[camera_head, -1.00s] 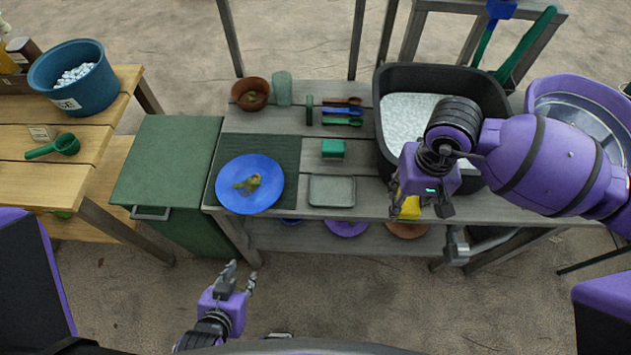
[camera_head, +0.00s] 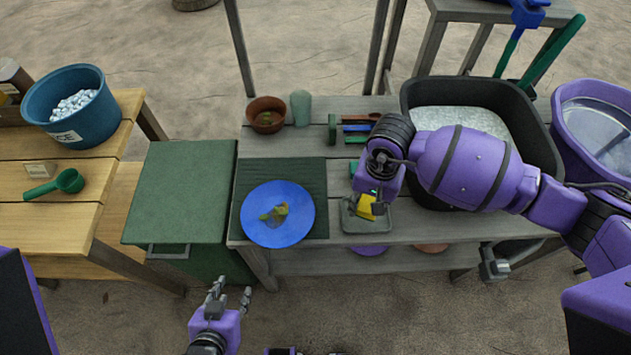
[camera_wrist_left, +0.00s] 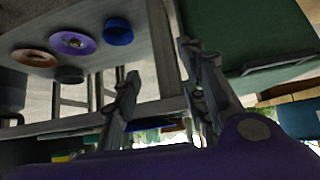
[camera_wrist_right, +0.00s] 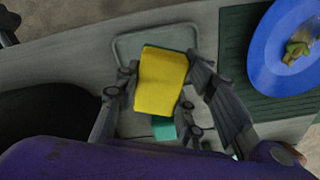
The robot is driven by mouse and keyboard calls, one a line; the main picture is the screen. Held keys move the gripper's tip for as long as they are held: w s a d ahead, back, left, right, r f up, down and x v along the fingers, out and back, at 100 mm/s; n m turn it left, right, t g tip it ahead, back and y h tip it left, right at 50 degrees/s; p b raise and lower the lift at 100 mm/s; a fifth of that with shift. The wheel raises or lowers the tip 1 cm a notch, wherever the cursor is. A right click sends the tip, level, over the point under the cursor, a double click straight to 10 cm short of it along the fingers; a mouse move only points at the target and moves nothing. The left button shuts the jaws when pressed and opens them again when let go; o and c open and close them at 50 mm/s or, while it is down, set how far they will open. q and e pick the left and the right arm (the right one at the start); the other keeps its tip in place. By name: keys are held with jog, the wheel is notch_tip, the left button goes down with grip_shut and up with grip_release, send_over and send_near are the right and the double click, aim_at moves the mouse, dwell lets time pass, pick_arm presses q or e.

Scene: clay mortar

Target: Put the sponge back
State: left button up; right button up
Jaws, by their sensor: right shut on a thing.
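A yellow sponge (camera_head: 366,207) with a darker green side is in my right gripper (camera_head: 368,204). In the right wrist view the yellow sponge (camera_wrist_right: 162,82) sits between the two fingers of the right gripper (camera_wrist_right: 160,95), over a shallow grey-green tray (camera_wrist_right: 125,50). In the head view the tray (camera_head: 350,222) lies on the grey bench, partly hidden by my gripper. I cannot tell if the sponge touches the tray. My left gripper (camera_head: 230,297) is empty and open, low in front of the bench.
A blue plate (camera_head: 257,222) with a brownish-green lump lies on a dark mat (camera_head: 318,170) left of the tray. A green block (camera_wrist_right: 163,128) is close beside the tray. A black tub (camera_head: 415,95) of white material stands at the right. Cups and coloured tools lie behind.

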aim_at(367, 210)
jog(key=shift+f, duration=0.7)
notch_tip(367, 210, down, 2)
jog(key=shift+s+f, duration=0.1)
jog(key=shift+f, duration=0.5)
pick_arm(q)
jog(key=shift+s+a+f, duration=0.2)
jog(key=shift+s+f, duration=0.4)
jog(key=shift+s, duration=0.3)
